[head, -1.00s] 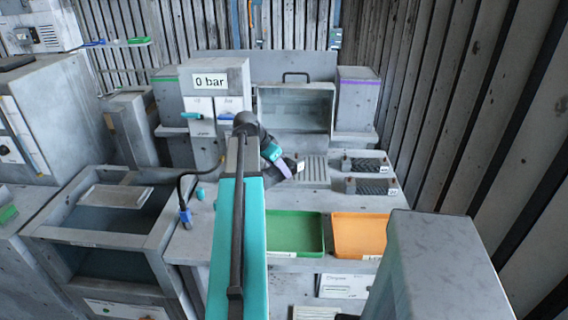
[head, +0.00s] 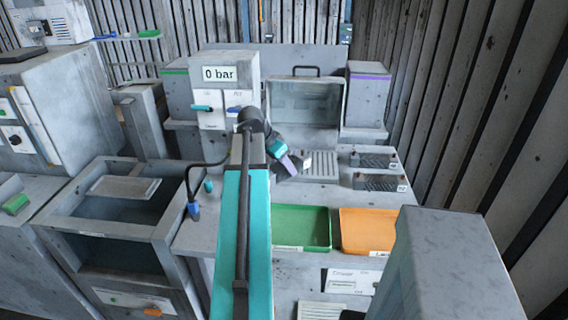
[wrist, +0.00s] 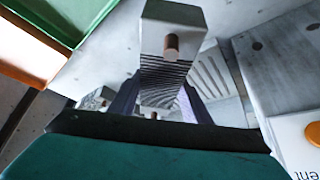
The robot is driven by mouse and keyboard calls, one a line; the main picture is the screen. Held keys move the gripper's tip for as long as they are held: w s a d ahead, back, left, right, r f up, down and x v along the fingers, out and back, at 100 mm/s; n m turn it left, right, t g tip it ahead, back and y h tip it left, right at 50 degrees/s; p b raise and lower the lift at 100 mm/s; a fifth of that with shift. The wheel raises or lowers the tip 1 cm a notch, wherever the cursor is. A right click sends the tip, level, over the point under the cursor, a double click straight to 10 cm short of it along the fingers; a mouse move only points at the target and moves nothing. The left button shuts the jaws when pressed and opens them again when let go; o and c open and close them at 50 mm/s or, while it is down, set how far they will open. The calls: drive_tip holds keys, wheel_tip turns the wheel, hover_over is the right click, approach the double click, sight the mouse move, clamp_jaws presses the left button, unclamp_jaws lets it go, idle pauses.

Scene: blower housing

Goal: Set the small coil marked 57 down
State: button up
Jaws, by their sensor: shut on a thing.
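My gripper (head: 296,166) is over the bench, at the left edge of a slotted grey plate (head: 321,167). In the wrist view my gripper (wrist: 160,100) is shut on a small grey ribbed coil (wrist: 168,20) with a copper stud. In the head view the coil is mostly hidden by the gripper; a pale label patch (head: 307,160) shows at its end. No number can be read on it. I cannot tell whether the coil touches the plate.
Two other coils (head: 374,160) (head: 380,183) stand right of the plate. A green tray (head: 303,228) and an orange tray (head: 370,232) lie in front. An open grey case (head: 305,102) and a box reading 0 bar (head: 220,74) stand behind. A blue-ended cable lies left.

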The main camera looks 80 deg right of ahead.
drive_tip(key=w+a+r+n+t+p, duration=0.1)
drive_tip(key=w+a+r+n, duration=0.3)
drive_tip(key=w, duration=0.6)
drive_tip(key=w+a+r+n+t+h+p, duration=0.1)
drive_tip(key=w+a+r+n+t+p, duration=0.1)
drive_tip(key=w+a, duration=0.5)
drive_tip(key=w+a+r+n+t+p, duration=0.1)
drive_tip(key=w+a+r+n, duration=0.2)
drive_tip(key=w, duration=0.9)
drive_tip(key=w+a+r+n+t+y+p, duration=0.15)
drive_tip(key=w+a+r+n, duration=0.3)
drive_tip(key=w+a, duration=0.45)
drive_tip(key=w+a+r+n+t+y+p, duration=0.1)
drive_tip(key=w+a+r+n+t+p, duration=0.15)
drive_tip(key=w+a+r+n, duration=0.6)
drive_tip(key=w+a+n+t+y+p, duration=0.1)
drive_tip(key=w+a+y+p, duration=0.1)
drive_tip(key=w+a, duration=0.75)
drive_tip(key=a+f+n+b, duration=0.1)
drive_tip(key=a+f, duration=0.2)
drive_tip(key=a, duration=0.5)
drive_tip(key=a+f+y+b, duration=0.1)
drive_tip(key=a+f, duration=0.2)
drive_tip(key=a, duration=0.6)
drive_tip(key=a+f+n+b, duration=0.1)
drive_tip(key=a+f, duration=0.2)
drive_tip(key=a, duration=0.6)
drive_tip(key=shift+w+a+f+n+t, duration=0.2)
drive_tip(key=shift+w+f+n+t, duration=0.1)
drive_tip(key=shift+w+f, duration=0.1)
